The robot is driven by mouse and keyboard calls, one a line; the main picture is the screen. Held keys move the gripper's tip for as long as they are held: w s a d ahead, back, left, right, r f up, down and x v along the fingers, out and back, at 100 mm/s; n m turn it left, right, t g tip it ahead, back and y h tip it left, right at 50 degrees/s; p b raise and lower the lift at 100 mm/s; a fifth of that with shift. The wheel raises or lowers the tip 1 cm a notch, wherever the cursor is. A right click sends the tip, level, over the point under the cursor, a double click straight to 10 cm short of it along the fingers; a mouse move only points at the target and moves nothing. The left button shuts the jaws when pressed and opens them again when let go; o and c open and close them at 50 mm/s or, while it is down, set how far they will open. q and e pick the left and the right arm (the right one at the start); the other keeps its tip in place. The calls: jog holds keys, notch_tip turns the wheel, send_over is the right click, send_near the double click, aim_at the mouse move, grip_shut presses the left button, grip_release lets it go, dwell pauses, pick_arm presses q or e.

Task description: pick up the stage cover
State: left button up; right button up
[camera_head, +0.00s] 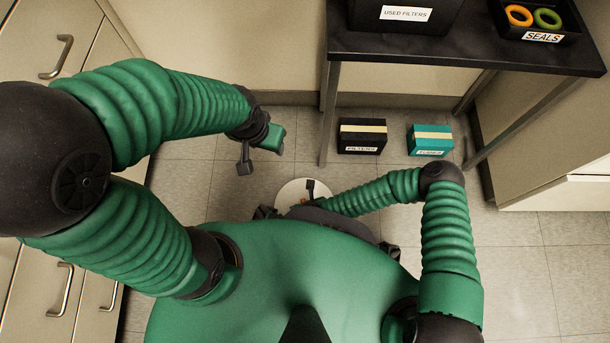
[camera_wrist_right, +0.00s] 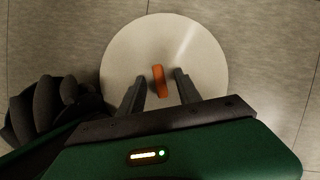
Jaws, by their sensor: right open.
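The stage cover appears to be the round cream lid with an upright orange handle (camera_wrist_right: 158,82), seen in the right wrist view. Its pale surface (camera_wrist_right: 200,55) lies below the gripper. In the head view the cover (camera_head: 290,190) shows only partly, low near the floor in front of my body. My right gripper (camera_wrist_right: 159,88) is open, with one finger on each side of the orange handle. Contact cannot be told. In the head view my right gripper (camera_head: 311,188) is mostly hidden. My left gripper (camera_head: 262,155) hangs empty to the upper left; its jaw opening is unclear.
A black table (camera_head: 460,48) at the back bears a used-filters bin (camera_head: 405,28) and a seals tray (camera_head: 543,50) with orange and green rings. A black box (camera_head: 362,140) and a teal box (camera_head: 430,144) stand on the floor below. Cabinets line the left. Floor at right is clear.

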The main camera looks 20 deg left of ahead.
jog(key=shift+r, duration=0.15)
grip_shut()
dwell(0.4)
